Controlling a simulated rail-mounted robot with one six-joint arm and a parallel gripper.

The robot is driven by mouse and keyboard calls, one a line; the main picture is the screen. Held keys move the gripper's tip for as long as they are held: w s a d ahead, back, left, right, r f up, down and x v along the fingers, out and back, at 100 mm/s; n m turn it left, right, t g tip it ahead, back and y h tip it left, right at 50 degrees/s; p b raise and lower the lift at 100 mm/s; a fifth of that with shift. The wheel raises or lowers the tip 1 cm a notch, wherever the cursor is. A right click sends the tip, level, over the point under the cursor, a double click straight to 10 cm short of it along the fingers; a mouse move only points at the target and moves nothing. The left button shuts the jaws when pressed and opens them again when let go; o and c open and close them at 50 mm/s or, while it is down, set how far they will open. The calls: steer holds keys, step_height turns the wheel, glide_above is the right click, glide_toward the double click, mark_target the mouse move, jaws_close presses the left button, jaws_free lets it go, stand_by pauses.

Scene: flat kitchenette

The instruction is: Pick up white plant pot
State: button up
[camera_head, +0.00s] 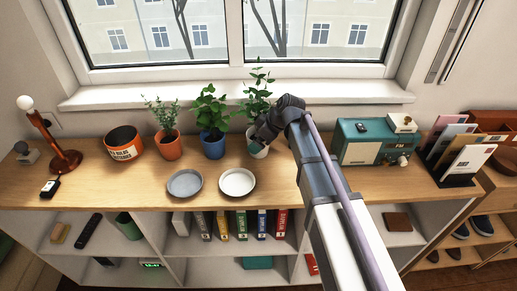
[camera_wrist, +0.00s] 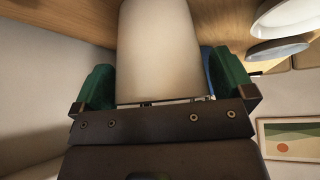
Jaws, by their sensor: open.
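The white plant pot (camera_head: 259,151) holds a leafy green plant (camera_head: 257,100) and stands on the wooden top at the back, below the window. My gripper (camera_head: 264,134) is at the pot and hides much of it in the head view. In the wrist view, the white pot (camera_wrist: 158,50) fills the space between the green fingers of my open gripper (camera_wrist: 160,75). One finger is on each side of it. I cannot tell whether the fingers touch the pot.
A blue pot (camera_head: 212,145) stands close on the left, with an orange pot (camera_head: 168,146) beyond it. A white plate (camera_head: 237,182) and a grey plate (camera_head: 185,184) lie in front. A teal radio (camera_head: 365,145) stands to the right. The window sill (camera_head: 170,97) is behind.

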steer(key=shift+r, duration=0.1)
steer(key=c, duration=1)
steer(key=shift+r, duration=0.1)
